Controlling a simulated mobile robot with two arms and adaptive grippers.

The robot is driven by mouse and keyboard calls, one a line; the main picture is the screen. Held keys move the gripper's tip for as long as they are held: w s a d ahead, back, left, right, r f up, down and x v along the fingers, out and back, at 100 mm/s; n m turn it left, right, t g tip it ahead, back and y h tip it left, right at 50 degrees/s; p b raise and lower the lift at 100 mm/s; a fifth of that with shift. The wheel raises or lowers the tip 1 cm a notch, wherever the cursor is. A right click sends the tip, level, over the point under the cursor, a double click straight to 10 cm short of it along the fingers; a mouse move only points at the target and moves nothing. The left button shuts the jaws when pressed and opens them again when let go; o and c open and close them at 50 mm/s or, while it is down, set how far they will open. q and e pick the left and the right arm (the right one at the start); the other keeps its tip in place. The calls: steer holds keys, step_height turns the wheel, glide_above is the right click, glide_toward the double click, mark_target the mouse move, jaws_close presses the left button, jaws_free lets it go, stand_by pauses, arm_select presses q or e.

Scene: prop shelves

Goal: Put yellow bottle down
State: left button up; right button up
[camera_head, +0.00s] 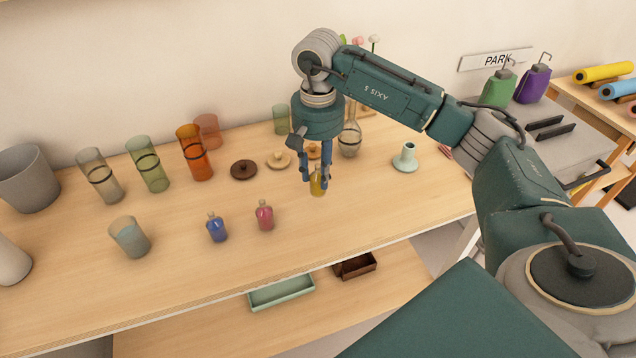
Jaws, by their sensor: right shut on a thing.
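The small yellow bottle (318,186) is between the fingers of my right gripper (316,177), which points down and is shut on it. The bottle is upright, at or just above the wooden shelf top (350,215); I cannot tell whether it touches. The fingers hide its upper part. To its left stand a small pink bottle (264,215) and a small blue bottle (217,228), with clear wood between them and the yellow one. My left gripper is not in view.
Behind stand a glass flask (350,140), round lids (278,160) and an orange glass (194,153). A pale green holder (405,158) is to the right. A grey cup (130,236) is front left. Trays (282,291) lie on the lower shelf. Wood right of the bottle is clear.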

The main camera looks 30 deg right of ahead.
mark_target(318, 185)
step_height(318, 185, down, 5)
steer(key=shift+r+p, duration=0.2)
steer(key=shift+p, duration=0.2)
steer(key=shift+f+b, duration=0.2)
steer(key=shift+b, duration=0.1)
steer(key=o, duration=1.2)
steer(key=shift+r, duration=0.2)
